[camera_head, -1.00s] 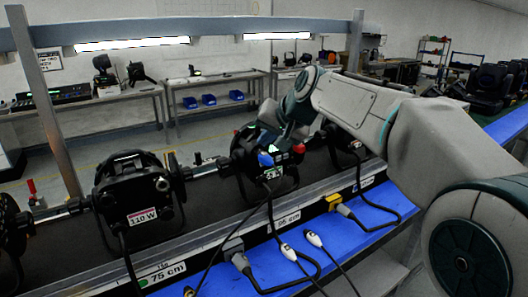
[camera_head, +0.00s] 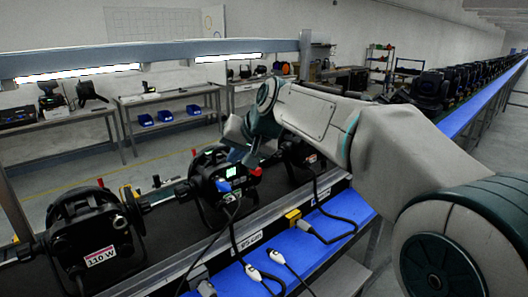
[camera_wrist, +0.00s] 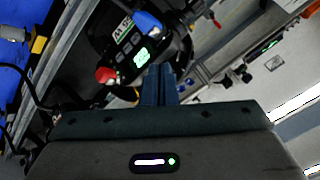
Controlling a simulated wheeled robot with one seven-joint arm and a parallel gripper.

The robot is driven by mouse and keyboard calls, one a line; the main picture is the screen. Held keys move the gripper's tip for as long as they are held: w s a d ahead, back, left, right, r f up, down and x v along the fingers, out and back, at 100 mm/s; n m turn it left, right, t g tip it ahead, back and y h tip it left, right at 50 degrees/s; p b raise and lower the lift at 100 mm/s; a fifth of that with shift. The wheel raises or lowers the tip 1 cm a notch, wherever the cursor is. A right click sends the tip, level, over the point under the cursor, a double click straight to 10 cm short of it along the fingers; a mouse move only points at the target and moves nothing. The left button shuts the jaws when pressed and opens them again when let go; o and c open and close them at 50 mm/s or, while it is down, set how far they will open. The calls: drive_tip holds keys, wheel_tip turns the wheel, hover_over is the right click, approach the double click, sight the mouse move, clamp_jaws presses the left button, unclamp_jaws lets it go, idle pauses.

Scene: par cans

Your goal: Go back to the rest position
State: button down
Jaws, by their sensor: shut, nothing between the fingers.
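My gripper (camera_wrist: 160,84) is shut and empty, its two dark fingers together in the wrist view. In the head view my gripper (camera_head: 248,158) is at the back of the middle black par can (camera_head: 205,196), close to its panel. That panel has a lit green display (camera_wrist: 141,57), a blue plug (camera_wrist: 147,23) and a red knob (camera_wrist: 105,75). In the wrist view the fingertips lie just below the display; I cannot tell whether they touch the can. The blue plug also shows in the head view (camera_head: 224,186), seated in the can with a black cable hanging from it.
Another par can (camera_head: 92,240) labelled 110 W stands at left, and one (camera_head: 298,160) stands right, partly behind my arm. Black cables and connectors (camera_head: 253,272) lie on the blue shelf (camera_head: 325,240) in front. A light bar (camera_head: 150,56) runs overhead. Benches stand behind.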

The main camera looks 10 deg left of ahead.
drive_tip(key=s+d+f+h, duration=0.25)
drive_tip(key=s+d, duration=0.25)
drive_tip(key=d, duration=0.4)
drive_tip(key=s+d+f+h, duration=0.1)
drive_tip(key=s+d+f, duration=0.35)
drive_tip(key=d, duration=0.35)
drive_tip(key=s+d+f+m+g+h, duration=0.1)
drive_tip(key=s+d+f, duration=0.4)
drive_tip(key=s, duration=0.3)
drive_tip(key=s+d+f+h, duration=0.2)
drive_tip(key=s+d+f, duration=0.4)
drive_tip(key=s+d, duration=0.2)
drive_tip(key=shift+s+m+g, duration=0.15)
drive_tip(key=shift+m+g, duration=0.25)
